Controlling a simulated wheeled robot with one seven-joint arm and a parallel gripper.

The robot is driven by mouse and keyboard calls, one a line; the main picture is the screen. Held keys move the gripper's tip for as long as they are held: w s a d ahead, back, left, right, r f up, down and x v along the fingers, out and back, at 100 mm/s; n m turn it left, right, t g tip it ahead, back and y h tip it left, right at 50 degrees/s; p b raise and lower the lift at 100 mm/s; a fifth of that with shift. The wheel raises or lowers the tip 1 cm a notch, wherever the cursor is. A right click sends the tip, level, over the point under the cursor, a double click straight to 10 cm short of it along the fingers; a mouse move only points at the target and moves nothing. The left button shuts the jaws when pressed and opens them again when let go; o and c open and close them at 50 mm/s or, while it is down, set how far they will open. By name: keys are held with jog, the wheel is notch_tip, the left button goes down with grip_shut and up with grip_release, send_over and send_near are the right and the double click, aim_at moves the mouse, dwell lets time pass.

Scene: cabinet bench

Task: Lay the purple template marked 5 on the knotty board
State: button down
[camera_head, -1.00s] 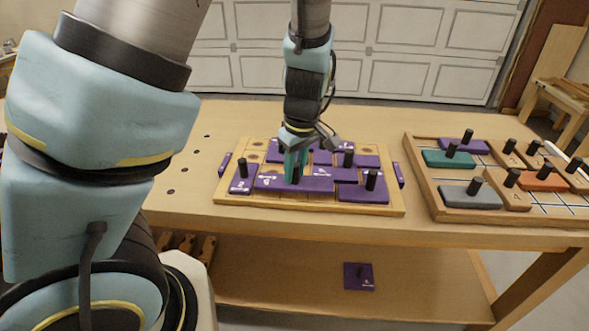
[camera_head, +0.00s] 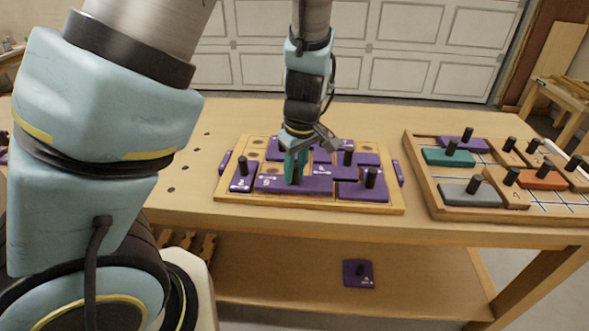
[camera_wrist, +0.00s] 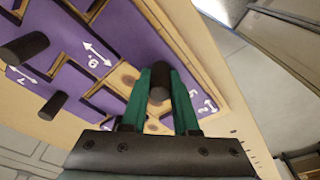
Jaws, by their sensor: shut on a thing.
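The purple template (camera_head: 315,187) under my gripper (camera_head: 294,178) is a long flat piece with a black peg and a white mark near its left end. It lies level at the front of the knotty board (camera_head: 300,204), among other purple templates; I cannot tell whether it rests fully on the wood. My gripper's green fingers are shut on its peg, also seen in the wrist view (camera_wrist: 159,80). A white 5 shows beside the fingers there. The board is pale wood with dark knots, bare at its back left. My fingers hide part of the template.
A small purple template (camera_head: 243,178) sits at the board's left, another (camera_head: 360,192) at its front right. Purple strips flank the board. A wooden tray (camera_head: 431,193) with coloured pegged pieces stands to the right. Another purple template (camera_head: 358,277) lies on the lower shelf. The bench left of the board is clear.

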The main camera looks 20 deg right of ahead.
jog(key=shift+f, duration=0.1)
dwell(0.3)
jog(key=shift+f, duration=0.35)
jog(key=shift+f, duration=0.25)
dwell(1.7)
jog(key=shift+c, duration=1)
grip_release()
jog(key=shift+r, duration=0.15)
notch_tip(320, 180, up, 8)
jog(key=p, duration=0.8)
